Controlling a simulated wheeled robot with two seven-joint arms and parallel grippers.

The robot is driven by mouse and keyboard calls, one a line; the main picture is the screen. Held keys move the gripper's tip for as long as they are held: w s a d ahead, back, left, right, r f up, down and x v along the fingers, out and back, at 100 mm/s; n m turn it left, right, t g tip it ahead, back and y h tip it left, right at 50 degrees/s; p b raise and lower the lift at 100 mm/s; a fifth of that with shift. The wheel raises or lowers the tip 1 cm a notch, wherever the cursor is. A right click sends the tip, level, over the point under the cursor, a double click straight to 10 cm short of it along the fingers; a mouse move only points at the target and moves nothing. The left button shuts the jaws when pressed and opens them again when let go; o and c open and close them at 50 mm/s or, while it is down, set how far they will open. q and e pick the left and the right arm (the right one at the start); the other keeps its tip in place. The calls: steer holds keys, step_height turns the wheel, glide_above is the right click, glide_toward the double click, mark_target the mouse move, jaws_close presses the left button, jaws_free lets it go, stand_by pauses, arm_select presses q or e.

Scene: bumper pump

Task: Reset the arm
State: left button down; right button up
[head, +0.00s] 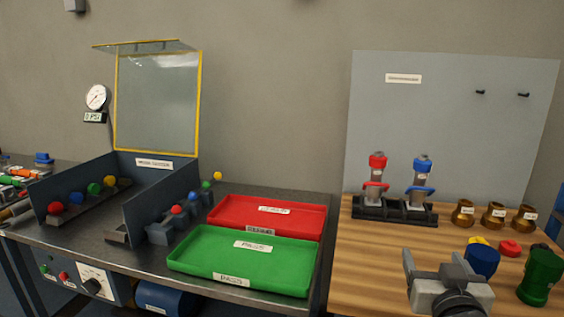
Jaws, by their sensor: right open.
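My right gripper (440,268) is at the lower right of the head view, above the front of the wooden bench. Its jaws are open, and I see nothing held between them. A blue capped part (482,262) stands just to the right of its fingers and looks close; I cannot tell whether they touch. My left gripper is not in view.
A red tray (228,211) and a green tray (205,262) lie on the dark bench beside a yellow-framed clear guard (157,100). A black rack (395,211) with red and blue devices, brass fittings (463,213) and a green part (541,275) stand on the wooden bench (345,270).

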steer(key=s+a+f+n+g+y, duration=0.2)
steer(key=s+a+f, duration=0.1)
steer(key=f, duration=0.5)
steer(key=s+a+f+n+g+y, duration=0.1)
steer(key=s+a+f+y, duration=0.15)
steer(key=f, duration=0.55)
steer(key=s+a+f+n+g+y, duration=0.1)
steer(key=s+a+f+g, duration=0.3)
steer(key=s+f, duration=0.8)
steer(key=shift+s+a+f+n+y, duration=0.45)
steer(key=shift+s+a, duration=0.6)
steer(key=shift+s, duration=0.15)
